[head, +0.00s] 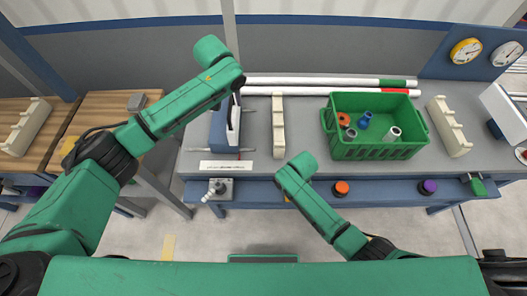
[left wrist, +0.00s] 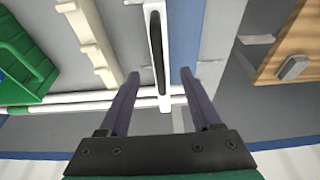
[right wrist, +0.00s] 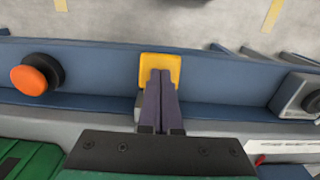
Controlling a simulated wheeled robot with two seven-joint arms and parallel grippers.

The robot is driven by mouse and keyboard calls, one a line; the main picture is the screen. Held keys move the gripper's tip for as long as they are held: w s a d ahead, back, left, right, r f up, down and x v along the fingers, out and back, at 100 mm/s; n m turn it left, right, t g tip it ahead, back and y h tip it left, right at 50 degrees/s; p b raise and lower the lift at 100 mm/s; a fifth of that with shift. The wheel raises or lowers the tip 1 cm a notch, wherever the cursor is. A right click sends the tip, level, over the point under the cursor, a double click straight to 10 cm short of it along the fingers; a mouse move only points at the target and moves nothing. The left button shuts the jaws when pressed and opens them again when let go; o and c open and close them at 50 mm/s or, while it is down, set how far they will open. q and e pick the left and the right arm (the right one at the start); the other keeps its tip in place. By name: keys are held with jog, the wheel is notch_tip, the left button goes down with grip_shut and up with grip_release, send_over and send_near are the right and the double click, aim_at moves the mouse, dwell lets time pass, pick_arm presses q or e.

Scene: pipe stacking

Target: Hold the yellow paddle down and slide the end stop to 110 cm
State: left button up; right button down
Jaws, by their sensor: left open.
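The yellow paddle (right wrist: 161,66) sticks out on the blue front rail in the right wrist view. My right gripper (right wrist: 161,74) is shut with nothing between its fingers, and its tips overlap the paddle; I cannot tell how hard it presses. In the left wrist view a white plate with a dark strip (left wrist: 166,30), seemingly the end stop, lies between the spread fingers of my open left gripper (left wrist: 160,73). The fingers do not touch it. In the head view the blue stop unit (head: 218,130) is partly under my left arm. The scale's figures are unreadable.
A green crate (head: 375,152) with fittings stands between cream racks (head: 279,125) (head: 448,126). White pipes (head: 320,91) lie behind. Orange (head: 342,187) and purple (head: 428,186) knobs and a grey clamp (head: 219,189) sit along the front rail. A white label strip (head: 226,167) lies in front.

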aim_at(230, 106)
pick_arm(q)
jog(key=shift+s, duration=0.1)
dwell(0.3)
jog(key=shift+x, duration=2.05)
grip_shut()
